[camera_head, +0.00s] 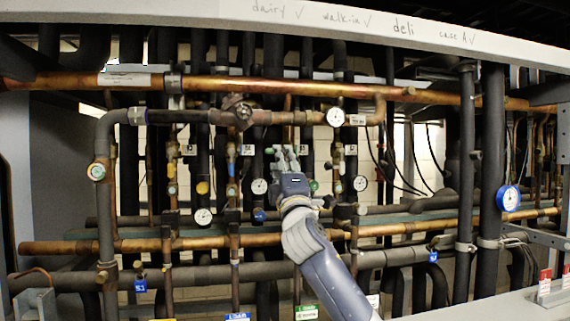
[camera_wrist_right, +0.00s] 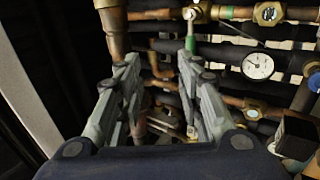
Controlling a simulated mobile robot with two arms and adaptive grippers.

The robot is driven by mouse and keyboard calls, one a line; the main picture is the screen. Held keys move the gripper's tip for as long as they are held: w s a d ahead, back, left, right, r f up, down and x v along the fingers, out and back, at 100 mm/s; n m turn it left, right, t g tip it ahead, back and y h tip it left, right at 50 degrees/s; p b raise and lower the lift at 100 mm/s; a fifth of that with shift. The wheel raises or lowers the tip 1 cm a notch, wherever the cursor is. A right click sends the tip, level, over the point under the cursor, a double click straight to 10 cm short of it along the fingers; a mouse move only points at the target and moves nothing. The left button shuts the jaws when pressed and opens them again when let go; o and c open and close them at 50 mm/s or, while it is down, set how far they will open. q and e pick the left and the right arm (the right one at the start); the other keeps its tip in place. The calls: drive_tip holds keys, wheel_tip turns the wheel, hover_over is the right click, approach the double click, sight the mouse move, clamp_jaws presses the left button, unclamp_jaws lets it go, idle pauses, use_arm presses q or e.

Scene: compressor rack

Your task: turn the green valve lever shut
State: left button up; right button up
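A green valve lever (camera_wrist_right: 190,42) shows in the right wrist view, at the top just beyond the right-hand finger. It points up and down in that picture, beside a copper pipe with brass fittings. My right gripper (camera_wrist_right: 158,65) is open, with clear space between its two fingers. The lever lies near the right-hand fingertip; I cannot tell whether they touch. In the head view my right gripper (camera_head: 285,152) is at the middle of the pipe rack, hiding part of the fittings behind it. Small green parts show on both sides of it; I cannot tell which is the lever. My left gripper is not in view.
A white gauge (camera_wrist_right: 257,66) sits right of the lever in the wrist view. Copper and dark pipes crowd the rack. A long copper pipe (camera_head: 235,84) and a white beam (camera_head: 350,22) cross above my gripper. Another gauge (camera_head: 336,117) is at upper right.

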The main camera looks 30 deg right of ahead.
drive_tip(key=shift+s+a, duration=0.2)
drive_tip(key=shift+s, duration=0.45)
drive_tip(key=shift+s+a, duration=0.15)
drive_tip(key=shift+s, duration=0.45)
